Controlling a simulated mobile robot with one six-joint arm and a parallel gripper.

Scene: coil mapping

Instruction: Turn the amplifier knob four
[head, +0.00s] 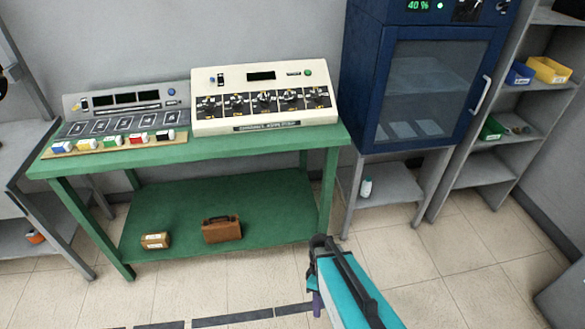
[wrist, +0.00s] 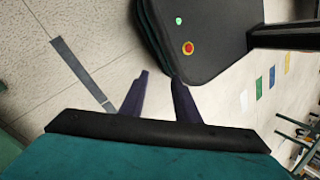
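The amplifier is a cream console (head: 222,79) on the right half of the green table in the head view. Its sloped front carries a row of several black knobs on dark panels. The fourth knob from the left (head: 290,96) is right of the middle; its exact pointer angle is too small to read. My gripper (wrist: 160,77) shows two dark purple fingers with a gap between them and nothing held. In the head view my gripper (head: 317,303) is low in front of the table, below and apart from the console, pointing down at the floor.
A grey switch panel (head: 125,97) stands left of the console, with coloured blocks (head: 113,141) before it. A blue cabinet (head: 365,80) stands close on the right. Floor in front is clear.

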